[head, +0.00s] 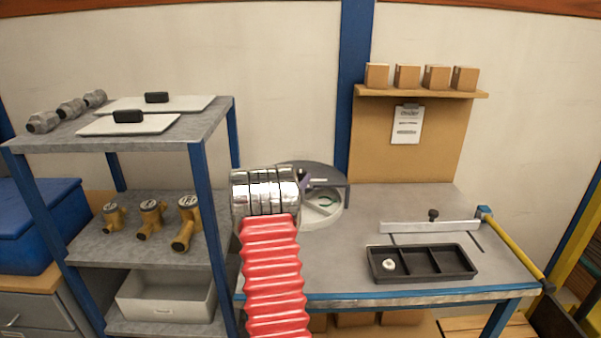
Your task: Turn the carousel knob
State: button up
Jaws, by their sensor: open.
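The carousel (325,213) is a round, pale, divided drum on the left end of the workbench. I cannot clearly make out the knob; my arm hides the carousel's left side. My red bellowed arm and its chrome wrist stand in front of it. Of my gripper (305,183), only a small dark purplish part shows past the wrist, in front of the cover. It is open; its fingertips and any contact with the carousel are hidden.
Left, a blue-post shelf (150,258) holds brass meter bodies and a white bin. On the bench (345,263), a black tray (418,276) holds a small white round part; a metal rail (430,227) lies behind it. A yellow-handled tool (515,250) lines the right edge. Mid-bench is clear.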

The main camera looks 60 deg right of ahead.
aim_at(300, 170)
jog(key=shift+w+d, duration=0.15)
jog(key=shift+d, duration=1.2)
jog(key=shift+w+d, duration=0.1)
jog(key=shift+d, duration=1.25)
jog(key=shift+c, duration=0.5)
jog(key=shift+w, duration=0.1)
jog(key=c, duration=0.9)
